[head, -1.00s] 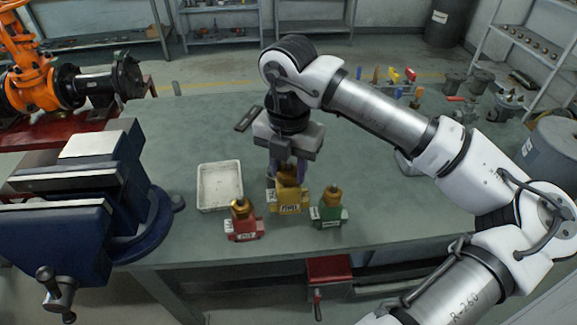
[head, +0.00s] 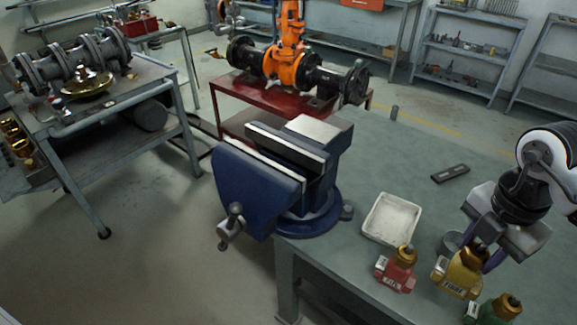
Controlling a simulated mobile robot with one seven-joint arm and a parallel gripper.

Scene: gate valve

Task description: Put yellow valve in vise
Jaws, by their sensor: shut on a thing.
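The yellow valve (head: 459,275) has a brass top and a label on its front. It is at the lower right of the head view, between the red and green valves. My gripper (head: 482,257) is over it from above, with its fingers shut on the valve's upper part. I cannot tell whether the valve is lifted off the table. The blue vise (head: 268,183) is mounted at the table's left corner. Its jaws stand apart with an empty gap between them.
A red valve (head: 396,269) stands just left of the yellow one, and a green valve (head: 494,310) is close on its right. A white tray (head: 392,219) lies between the vise and the valves. A dark flat bar (head: 450,173) lies farther back on the table (head: 385,160).

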